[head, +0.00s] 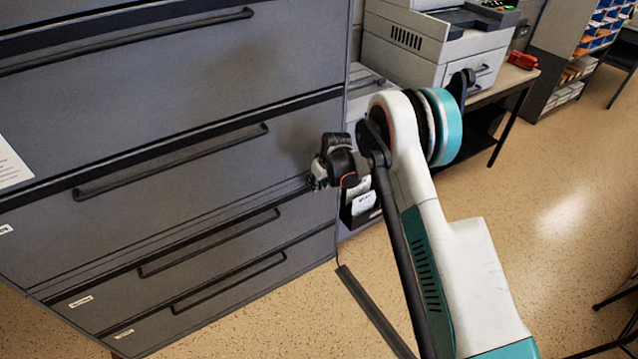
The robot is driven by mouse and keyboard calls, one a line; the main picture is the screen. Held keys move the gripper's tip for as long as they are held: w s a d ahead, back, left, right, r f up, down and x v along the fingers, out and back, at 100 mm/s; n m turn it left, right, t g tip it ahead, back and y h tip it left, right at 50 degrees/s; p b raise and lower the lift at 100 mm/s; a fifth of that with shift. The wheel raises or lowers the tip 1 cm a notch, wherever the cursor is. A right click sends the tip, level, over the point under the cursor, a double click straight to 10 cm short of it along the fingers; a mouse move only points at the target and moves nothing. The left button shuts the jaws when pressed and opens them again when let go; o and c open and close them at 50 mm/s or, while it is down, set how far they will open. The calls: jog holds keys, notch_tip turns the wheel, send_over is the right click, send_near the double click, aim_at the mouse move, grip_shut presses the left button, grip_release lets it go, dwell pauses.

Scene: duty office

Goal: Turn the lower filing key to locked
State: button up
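The grey filing cabinet (190,165) fills the left half of the head view. Several drawers with long dark bar handles show on its front, and all appear closed. My gripper (317,178) is at the right edge of the cabinet front, near the level between the drawer with the middle handle (172,165) and the narrower drawers below. It looks very close to the front or touching it; I cannot tell which. Its fingers are small and dark, so their opening cannot be made out. No filing key can be made out; one may be hidden behind my gripper.
A printer (430,45) stands on a table right of the cabinet, with a red object (522,60) beside it. A black holder with papers (362,205) is below. A shelf with coloured bins (600,25) is at the back right. The speckled floor (560,170) is open at right.

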grip_shut()
jog(key=shift+d, duration=0.1)
jog(key=shift+w+d+f+m+g+y, duration=0.15)
jog(key=shift+m+g+y, duration=0.15)
jog(key=shift+g+y, duration=0.65)
jog(key=shift+w+d+m+g+y, duration=0.1)
jog(key=shift+m+g+y, duration=0.3)
jog(key=shift+y, duration=1)
jog(key=shift+w+d+f+m+g+y, duration=0.1)
jog(key=shift+d+m+g+y, duration=0.1)
jog(key=shift+g+y, duration=0.8)
jog(key=shift+y, duration=0.35)
grip_release()
